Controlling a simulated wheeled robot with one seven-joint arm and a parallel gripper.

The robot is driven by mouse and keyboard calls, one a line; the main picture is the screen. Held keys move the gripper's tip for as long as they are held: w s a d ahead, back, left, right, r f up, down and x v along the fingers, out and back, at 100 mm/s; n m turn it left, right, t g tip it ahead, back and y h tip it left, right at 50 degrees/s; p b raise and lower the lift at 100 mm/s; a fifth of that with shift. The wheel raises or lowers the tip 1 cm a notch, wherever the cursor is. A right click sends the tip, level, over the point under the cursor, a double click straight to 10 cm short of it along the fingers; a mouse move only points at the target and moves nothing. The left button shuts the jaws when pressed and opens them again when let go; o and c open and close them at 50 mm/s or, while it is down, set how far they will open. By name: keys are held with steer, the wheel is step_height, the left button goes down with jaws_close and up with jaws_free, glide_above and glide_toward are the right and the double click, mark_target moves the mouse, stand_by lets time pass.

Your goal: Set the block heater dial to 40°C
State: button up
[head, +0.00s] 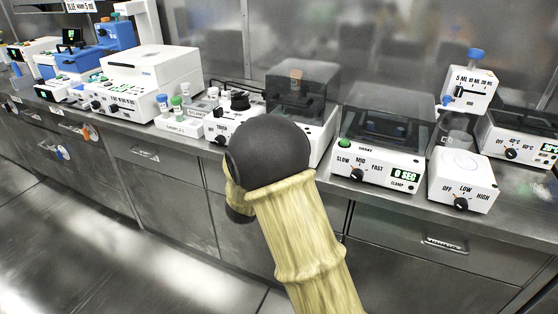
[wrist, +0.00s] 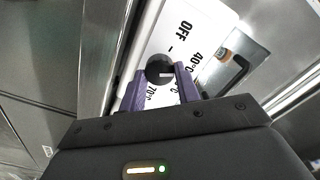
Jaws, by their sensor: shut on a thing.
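The dial (wrist: 157,66) is a round black knob with a white mark, on a white panel (wrist: 205,22) in the wrist view. The panel reads OFF, 40°C, a partly covered label ending in °C, and 70°C. The white mark points right in the picture, seemingly towards the area between 40°C and the partly covered label. My gripper (wrist: 160,80) has its purple fingers on both sides of the dial and is shut on it. In the head view my arm hides the gripper and whatever it holds.
A shaker (head: 380,150), a white box with an OFF-LOW-HIGH knob (head: 462,185) and a device with a temperature scale (head: 530,145) stand on the bench's right. A tube rack (head: 180,124) and larger machines stand left.

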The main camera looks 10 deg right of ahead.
steer(key=o, duration=1)
steer(key=shift+s, duration=0.1)
steer(key=p+v, duration=0.1)
steer(key=v, duration=1.6)
steer(key=shift+s+a, duration=0.1)
